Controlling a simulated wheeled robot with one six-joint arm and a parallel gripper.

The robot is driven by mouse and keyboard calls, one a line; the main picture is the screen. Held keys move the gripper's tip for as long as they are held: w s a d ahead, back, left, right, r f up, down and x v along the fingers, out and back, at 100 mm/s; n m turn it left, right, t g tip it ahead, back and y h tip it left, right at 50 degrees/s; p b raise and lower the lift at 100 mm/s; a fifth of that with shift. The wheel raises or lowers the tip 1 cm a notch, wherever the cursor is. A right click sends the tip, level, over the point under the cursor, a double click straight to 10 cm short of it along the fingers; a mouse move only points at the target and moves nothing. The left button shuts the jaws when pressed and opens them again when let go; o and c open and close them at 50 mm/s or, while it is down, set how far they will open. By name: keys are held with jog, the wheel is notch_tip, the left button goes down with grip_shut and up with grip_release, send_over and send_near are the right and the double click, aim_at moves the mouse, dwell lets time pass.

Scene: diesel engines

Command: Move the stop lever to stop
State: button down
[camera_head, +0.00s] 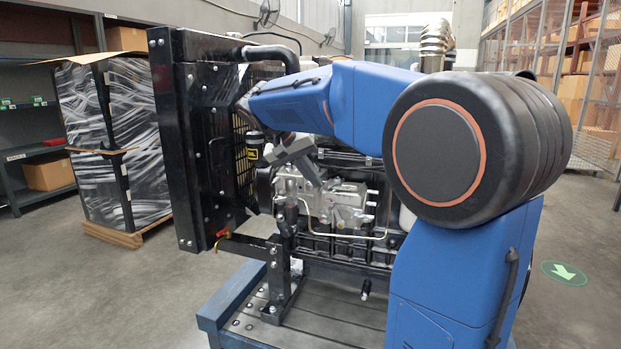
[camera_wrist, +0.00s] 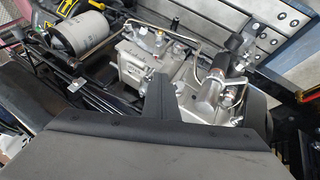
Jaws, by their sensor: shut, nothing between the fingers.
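My gripper (camera_head: 316,180) is shut and empty, reaching down in front of the silver fuel pump (camera_head: 345,203) on the engine's near side. In the wrist view my gripper (camera_wrist: 159,80) shows as a dark narrow pair of fingers over the pump (camera_wrist: 138,62), with metal housing on both sides of the tip. I cannot tell whether the fingertips touch the pump. I cannot pick out the stop lever with certainty in either view; it is small or hidden behind my gripper.
The black radiator frame (camera_head: 187,140) stands left of my gripper. A thin metal fuel pipe (camera_head: 345,236) runs below the pump. In the wrist view a white filter (camera_wrist: 82,35) and pipes crowd the pump. The blue engine stand (camera_head: 212,318) is below.

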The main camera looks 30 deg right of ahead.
jog(key=s+d+n+t+y, duration=0.1)
jog(key=s+d+n+t, duration=0.2)
jog(key=s+n, duration=0.3)
jog(key=shift+d+t, duration=0.4)
jog(key=shift+d, duration=0.4)
jog(key=shift+s, duration=0.1)
